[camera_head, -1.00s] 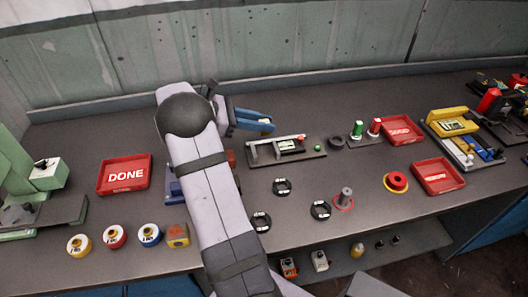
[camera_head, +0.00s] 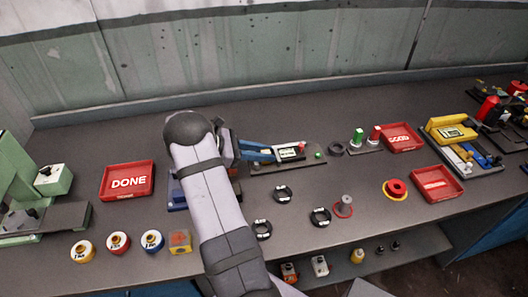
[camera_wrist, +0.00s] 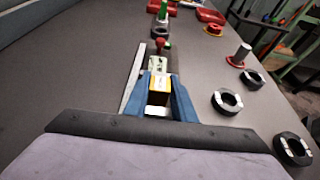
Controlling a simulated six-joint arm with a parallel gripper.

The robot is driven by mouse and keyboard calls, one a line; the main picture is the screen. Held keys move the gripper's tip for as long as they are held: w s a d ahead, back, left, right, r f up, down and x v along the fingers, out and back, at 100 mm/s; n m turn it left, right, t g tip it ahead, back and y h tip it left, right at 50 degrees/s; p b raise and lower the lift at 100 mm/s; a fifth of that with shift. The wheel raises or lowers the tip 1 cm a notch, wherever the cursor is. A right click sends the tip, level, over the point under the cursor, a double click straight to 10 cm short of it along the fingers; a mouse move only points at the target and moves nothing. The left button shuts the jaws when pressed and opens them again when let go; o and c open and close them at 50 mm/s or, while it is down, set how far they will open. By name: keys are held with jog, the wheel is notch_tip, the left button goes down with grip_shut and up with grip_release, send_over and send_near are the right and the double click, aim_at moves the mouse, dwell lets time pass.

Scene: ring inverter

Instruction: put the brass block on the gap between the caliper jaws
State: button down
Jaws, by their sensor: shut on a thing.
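The caliper stand is a grey base (camera_head: 312,162) with a small display (camera_head: 291,152); it lies right of my arm in the head view. In the wrist view, its pale long bar (camera_wrist: 134,80) and display (camera_wrist: 157,63) show just beyond my fingers. My gripper (camera_head: 268,152) has blue fingers and is at the left end of the stand. In the wrist view, my gripper (camera_wrist: 160,92) is shut on the brass block (camera_wrist: 160,84), which sits between the fingertips. The caliper jaws are hidden behind the fingers and block, so I cannot tell whether the block touches them.
Black rings (camera_head: 282,193) lie in front of the stand. A grey post on a red base (camera_head: 344,206) stands to their right. A dark ring (camera_head: 336,149) and green and red posts (camera_head: 357,140) are right of the stand. A red DONE tray (camera_head: 127,181) lies left.

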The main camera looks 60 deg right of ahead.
jog(key=shift+f, duration=0.1)
jog(key=shift+f, duration=0.1)
jog(key=c, duration=1.5)
grip_release()
jog(key=shift+r, duration=0.25)
jog(key=shift+w+a, duration=0.25)
jog(key=b+v, duration=0.3)
jog(key=v, duration=0.7)
jog(key=shift+w+a+r, duration=0.35)
jog(key=shift+a, duration=0.05)
